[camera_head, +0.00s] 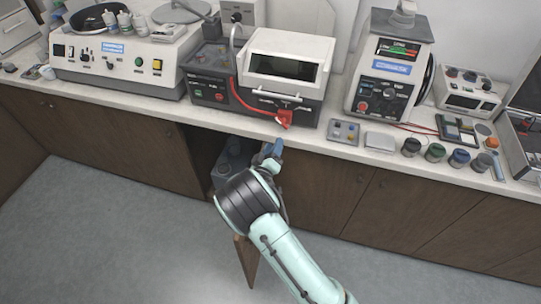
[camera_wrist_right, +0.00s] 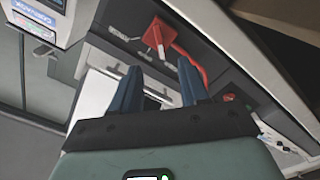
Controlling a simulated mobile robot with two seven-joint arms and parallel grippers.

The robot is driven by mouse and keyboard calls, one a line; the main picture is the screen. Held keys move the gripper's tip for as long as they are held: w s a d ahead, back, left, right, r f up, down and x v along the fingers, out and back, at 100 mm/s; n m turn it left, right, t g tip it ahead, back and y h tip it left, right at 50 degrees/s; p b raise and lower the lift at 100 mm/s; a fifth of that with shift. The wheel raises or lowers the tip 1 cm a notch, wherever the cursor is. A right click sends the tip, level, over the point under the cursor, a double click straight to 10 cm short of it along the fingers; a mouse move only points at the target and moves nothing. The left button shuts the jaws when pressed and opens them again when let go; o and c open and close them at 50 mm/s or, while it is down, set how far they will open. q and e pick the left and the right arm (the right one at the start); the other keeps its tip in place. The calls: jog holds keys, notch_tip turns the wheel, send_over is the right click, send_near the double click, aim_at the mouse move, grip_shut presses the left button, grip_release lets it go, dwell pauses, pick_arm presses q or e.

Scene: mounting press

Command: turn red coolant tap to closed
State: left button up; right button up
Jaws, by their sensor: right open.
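The red coolant tap (camera_head: 284,118) sits at the front lower edge of the mounting press (camera_head: 285,70), with a red hose (camera_head: 240,98) running to it. In the right wrist view the tap (camera_wrist_right: 153,34) is beyond the fingertips, with a pale part on it. My right gripper (camera_head: 272,148) is just in front of and below the bench edge, below the tap in the head view and apart from it. Its blue fingers (camera_wrist_right: 160,78) are spread and empty. The exact tap handle angle is hard to tell. My left gripper is out of view.
A cabinet under the bench stands open, its door (camera_head: 246,262) swung out, with a dark grey object (camera_head: 232,157) inside, partly behind my arm. A small tray (camera_head: 343,132) and several jars (camera_head: 435,152) stand right of the press. The floor (camera_head: 110,235) at left is clear.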

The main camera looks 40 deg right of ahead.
jog(key=shift+v, duration=1.55)
